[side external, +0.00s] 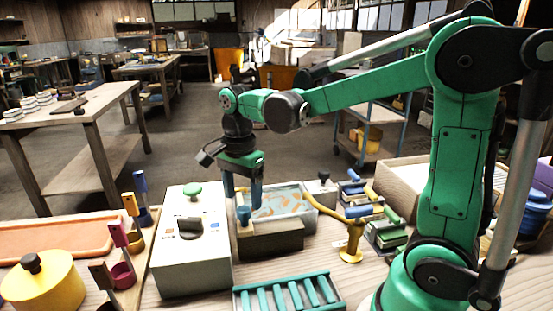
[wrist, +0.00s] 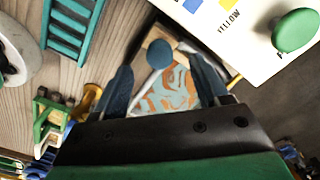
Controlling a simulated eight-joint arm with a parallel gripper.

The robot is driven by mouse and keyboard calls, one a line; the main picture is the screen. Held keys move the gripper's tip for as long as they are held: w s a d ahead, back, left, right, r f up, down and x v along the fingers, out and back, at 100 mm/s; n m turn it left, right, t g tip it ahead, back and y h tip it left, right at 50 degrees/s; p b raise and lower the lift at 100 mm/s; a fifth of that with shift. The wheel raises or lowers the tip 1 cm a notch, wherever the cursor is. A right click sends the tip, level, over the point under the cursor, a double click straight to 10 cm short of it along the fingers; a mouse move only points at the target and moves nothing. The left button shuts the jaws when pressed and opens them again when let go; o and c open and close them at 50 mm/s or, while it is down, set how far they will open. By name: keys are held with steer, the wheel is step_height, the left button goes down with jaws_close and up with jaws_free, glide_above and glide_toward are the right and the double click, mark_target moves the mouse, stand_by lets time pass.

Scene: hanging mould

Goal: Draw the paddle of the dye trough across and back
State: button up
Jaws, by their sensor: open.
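The dye trough (side external: 307,216) is a grey rectangular tray holding a marbled orange and pale blue surface; it also shows between my fingers in the wrist view (wrist: 172,94). A round blue knob (side external: 243,214), apparently the paddle's handle, stands at the trough's near left side; it also shows in the wrist view (wrist: 160,53). A pale rod runs from near the knob across the marbled surface. My gripper (side external: 243,197) points down, open and empty, with its fingertips just above the knob. In the wrist view my gripper (wrist: 161,70) has one finger either side of the knob.
A white control box (side external: 193,255) with a green knob and black dial stands close left of the trough. A yellow curved fixture (side external: 350,252) stands at its right. A teal slatted rack (side external: 288,294) lies in front.

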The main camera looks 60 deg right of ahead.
mark_target(244, 208)
steer(key=shift+f, duration=1.65)
jaws_close()
